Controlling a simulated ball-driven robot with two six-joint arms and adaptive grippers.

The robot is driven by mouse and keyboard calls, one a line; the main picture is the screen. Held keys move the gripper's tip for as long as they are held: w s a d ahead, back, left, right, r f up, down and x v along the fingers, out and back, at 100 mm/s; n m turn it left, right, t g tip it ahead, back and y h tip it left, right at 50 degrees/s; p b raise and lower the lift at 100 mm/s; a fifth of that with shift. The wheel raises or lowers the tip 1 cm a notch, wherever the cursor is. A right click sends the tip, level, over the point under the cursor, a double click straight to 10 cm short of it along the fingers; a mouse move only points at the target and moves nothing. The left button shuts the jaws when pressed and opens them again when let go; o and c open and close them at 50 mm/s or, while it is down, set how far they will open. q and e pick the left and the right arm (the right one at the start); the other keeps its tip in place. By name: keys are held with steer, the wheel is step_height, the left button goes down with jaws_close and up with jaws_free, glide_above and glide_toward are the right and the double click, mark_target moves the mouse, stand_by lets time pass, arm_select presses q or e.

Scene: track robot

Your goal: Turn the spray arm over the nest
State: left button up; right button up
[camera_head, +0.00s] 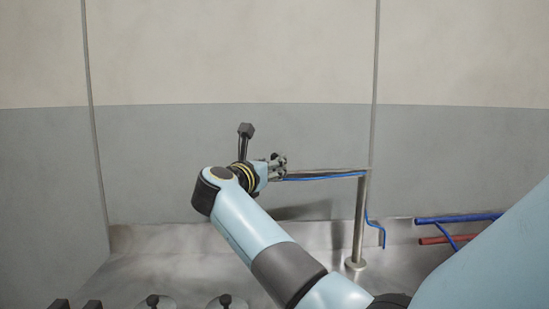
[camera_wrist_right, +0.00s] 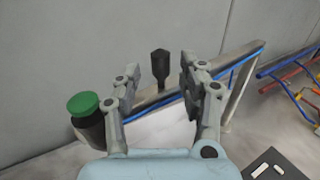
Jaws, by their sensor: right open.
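The spray arm (camera_head: 325,171) is a thin metal bar on an upright post (camera_head: 359,230), with a blue hose along it. In the right wrist view the bar (camera_wrist_right: 232,62) slants from lower left to upper right. A dark upright peg (camera_wrist_right: 160,66) shows in the gap between my fingers, and a dark cylinder with a green cap (camera_wrist_right: 84,103) stands at the left. My right gripper (camera_head: 279,165) is at the bar's left end; in its own view its fingers (camera_wrist_right: 158,75) are open. Contact cannot be told. I cannot make out the nest. My left gripper is not in view.
Blue (camera_head: 456,218) and red pipes (camera_head: 433,240) run at the right by the wall. Several dark knobs (camera_head: 225,300) show at the bottom left of the head view. A grey and cream wall (camera_head: 160,150) closes the back. The floor at left (camera_head: 150,255) is clear.

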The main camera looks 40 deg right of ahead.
steer(key=shift+x, duration=1.35)
jaws_close()
steer(key=shift+d, duration=0.1)
